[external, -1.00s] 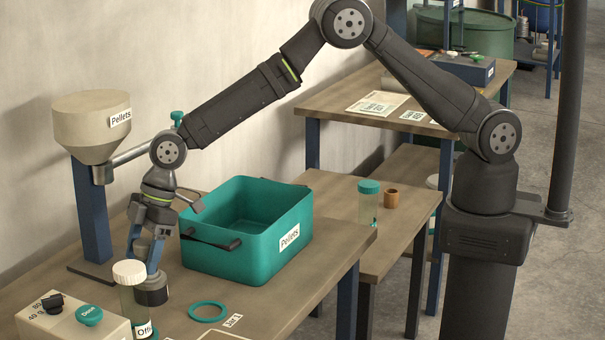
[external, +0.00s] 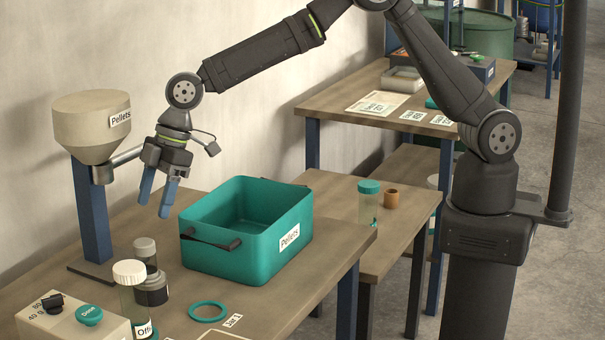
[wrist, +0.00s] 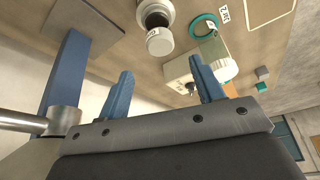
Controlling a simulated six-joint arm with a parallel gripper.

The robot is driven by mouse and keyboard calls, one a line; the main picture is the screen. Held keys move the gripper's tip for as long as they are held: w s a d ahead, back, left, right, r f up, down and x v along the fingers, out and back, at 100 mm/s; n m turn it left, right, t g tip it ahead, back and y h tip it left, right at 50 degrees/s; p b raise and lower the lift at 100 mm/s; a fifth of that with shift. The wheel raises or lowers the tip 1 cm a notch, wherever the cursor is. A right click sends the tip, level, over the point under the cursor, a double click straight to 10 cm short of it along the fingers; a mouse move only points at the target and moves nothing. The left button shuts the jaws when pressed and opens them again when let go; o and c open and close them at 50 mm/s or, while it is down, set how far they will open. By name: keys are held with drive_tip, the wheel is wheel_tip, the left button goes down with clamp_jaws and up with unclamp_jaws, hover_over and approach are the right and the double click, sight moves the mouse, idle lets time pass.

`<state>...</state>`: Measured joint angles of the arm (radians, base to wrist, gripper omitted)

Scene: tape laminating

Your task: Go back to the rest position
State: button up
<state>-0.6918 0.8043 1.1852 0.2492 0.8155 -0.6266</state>
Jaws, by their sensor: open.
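My gripper (external: 157,198) hangs above the left part of the table (external: 225,315), with its two blue fingers apart and nothing between them. It is between the Pellets hopper (external: 92,125) and the teal bin (external: 272,255).
A white-lidded jar (external: 132,295) and a dosing box (external: 70,318) with a teal button stand at the front left. A teal ring (external: 207,311) lies on the table. Air above the bin is free.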

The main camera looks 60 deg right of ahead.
sight(140, 243)
drive_tip(key=shift+s+d+r, duration=0.1)
drive_tip(key=shift+d+r, duration=0.1)
drive_tip(key=shift+r, duration=0.25)
drive_tip(key=x, duration=1.2)
drive_tip(key=shift+f, duration=0.35)
drive_tip(key=shift+r, duration=1.6)
